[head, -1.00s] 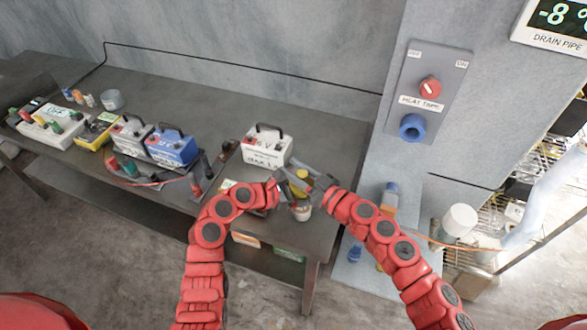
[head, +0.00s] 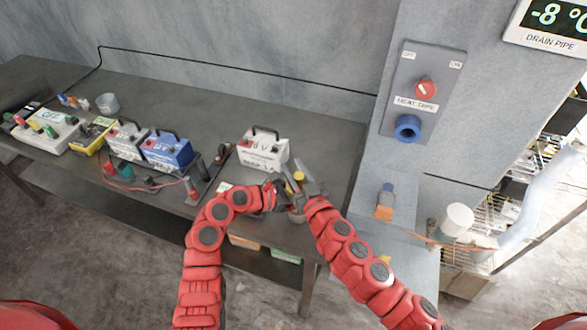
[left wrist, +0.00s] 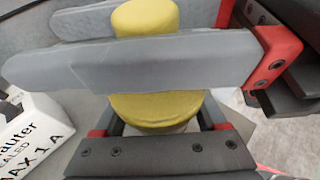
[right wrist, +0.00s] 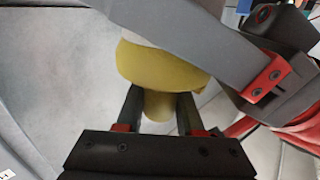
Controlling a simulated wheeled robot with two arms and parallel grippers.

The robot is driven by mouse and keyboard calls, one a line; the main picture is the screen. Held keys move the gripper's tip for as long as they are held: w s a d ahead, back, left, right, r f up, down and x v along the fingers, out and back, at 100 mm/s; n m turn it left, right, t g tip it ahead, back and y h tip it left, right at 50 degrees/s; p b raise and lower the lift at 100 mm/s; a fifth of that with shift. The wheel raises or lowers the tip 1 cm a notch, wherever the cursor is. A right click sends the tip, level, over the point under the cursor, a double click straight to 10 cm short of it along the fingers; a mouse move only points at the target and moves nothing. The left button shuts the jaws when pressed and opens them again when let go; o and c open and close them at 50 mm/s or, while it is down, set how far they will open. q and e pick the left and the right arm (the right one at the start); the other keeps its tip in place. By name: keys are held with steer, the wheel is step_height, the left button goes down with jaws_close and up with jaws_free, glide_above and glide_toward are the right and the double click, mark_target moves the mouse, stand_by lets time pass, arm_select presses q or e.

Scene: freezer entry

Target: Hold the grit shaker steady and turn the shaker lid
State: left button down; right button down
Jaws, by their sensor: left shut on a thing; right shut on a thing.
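The grit shaker has a pale body (head: 296,217) and a yellow lid (head: 298,176) with a narrower knob on top. It is upright over the bench's front right part; whether it touches the bench is hidden. My left gripper (head: 281,196) is shut on the body, just below the lid. My right gripper (head: 303,181) is shut on the lid's knob from the right. In the left wrist view, the right gripper's grey fingers cross the yellow lid (left wrist: 155,108). In the right wrist view, the lid's knob (right wrist: 158,104) sits between my right fingers, and a left finger crosses the body.
A white battery box (head: 263,152) stands right behind the grippers. A blue battery (head: 169,150) and leads lie further left on the bench (head: 220,118). A wall panel with a red knob (head: 425,88) is at right.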

steer(key=c, duration=0.5)
jaws_free()
steer(key=shift+s, duration=0.1)
steer(key=v, duration=1.2)
arm_select(q)
steer(key=shift+r, duration=0.1)
jaws_free()
arm_select(e)
steer(key=shift+r, duration=0.15)
arm_select(q)
steer(key=p+v, duration=0.5)
steer(key=v, duration=0.2)
arm_select(e)
steer(key=shift+r, duration=2.55)
